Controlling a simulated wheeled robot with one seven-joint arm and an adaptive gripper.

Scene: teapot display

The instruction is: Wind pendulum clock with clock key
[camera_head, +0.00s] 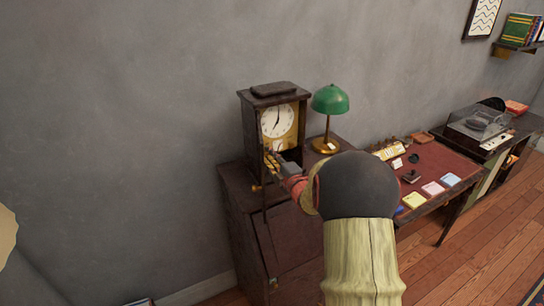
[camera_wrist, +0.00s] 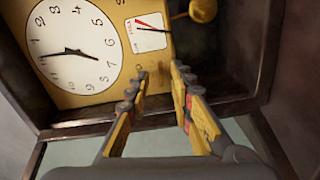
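The pendulum clock (camera_head: 264,90) has a dark wooden case and stands on a dark cabinet. Its white dial (camera_wrist: 75,45) fills the upper left of the wrist view, turned sideways. A small white gauge (camera_wrist: 147,33) with a red mark and a needle sits beside the dial, and a brass pendulum bob (camera_wrist: 203,10) shows at the top. My gripper (camera_wrist: 159,72) is at the lower front of the clock, fingers pointing into the case. The fingers are apart with nothing seen between them. In the head view my gripper (camera_head: 271,158) partly covers the lower clock. I cannot make out the clock key.
A green lamp (camera_head: 329,102) stands close to the right of the clock. A desk with a red top (camera_head: 437,163) holds several small items. A record player (camera_head: 481,122) stands farther right. Bare wall lies left of the clock.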

